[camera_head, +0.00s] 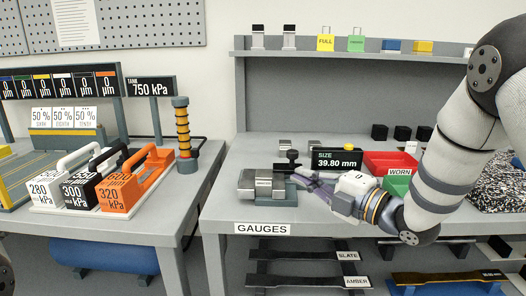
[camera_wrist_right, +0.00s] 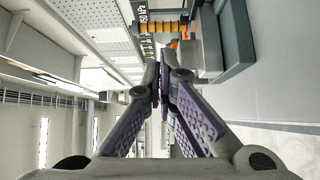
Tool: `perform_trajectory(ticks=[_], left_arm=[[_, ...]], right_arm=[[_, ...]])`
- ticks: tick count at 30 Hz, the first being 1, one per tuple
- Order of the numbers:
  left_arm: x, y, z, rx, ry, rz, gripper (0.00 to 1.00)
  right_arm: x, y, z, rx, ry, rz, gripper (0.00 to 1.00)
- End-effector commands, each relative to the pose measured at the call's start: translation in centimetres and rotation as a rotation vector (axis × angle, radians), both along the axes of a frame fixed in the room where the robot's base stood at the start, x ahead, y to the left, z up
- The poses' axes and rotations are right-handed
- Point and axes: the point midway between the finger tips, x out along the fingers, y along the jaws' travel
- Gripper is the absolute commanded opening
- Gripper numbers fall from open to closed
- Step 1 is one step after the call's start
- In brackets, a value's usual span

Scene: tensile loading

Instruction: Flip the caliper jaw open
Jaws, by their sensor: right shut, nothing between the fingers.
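The caliper gauge seems to be the grey metal block on a dark base (camera_head: 262,186), at the front left of the gauges bench. A small black knob (camera_head: 292,156) stands just behind it. I cannot make out which part is the jaw or how far it is open. My right gripper (camera_head: 298,178) reaches in from the right, its purple fingers just right of the block; contact cannot be told. In the right wrist view its fingertips (camera_wrist_right: 160,82) are together with nothing between them, and a dark grey block (camera_wrist_right: 236,40) lies to their right. My left gripper is not in view.
A size display (camera_head: 337,160) reading 39.80 mm stands behind my right gripper. A red bin (camera_head: 388,160) and a green bin (camera_head: 398,184) marked WORN are close to my wrist. Left, across a gap, another table holds the orange 320 kPa weight (camera_head: 125,190).

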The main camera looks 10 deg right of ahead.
Motion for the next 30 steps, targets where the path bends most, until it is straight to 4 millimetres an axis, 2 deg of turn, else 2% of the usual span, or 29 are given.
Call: perform_trajectory(ticks=[16,20,30], left_arm=[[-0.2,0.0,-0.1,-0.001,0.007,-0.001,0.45],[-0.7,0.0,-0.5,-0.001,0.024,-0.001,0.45],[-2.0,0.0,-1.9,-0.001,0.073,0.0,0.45]], right_arm=[[0.5,0.3,-0.1,0.002,0.004,-0.001,0.0],[2.4,1.5,-0.3,0.002,0.006,0.001,0.0],[8.8,5.2,-0.4,0.003,0.007,-0.001,0.0]])
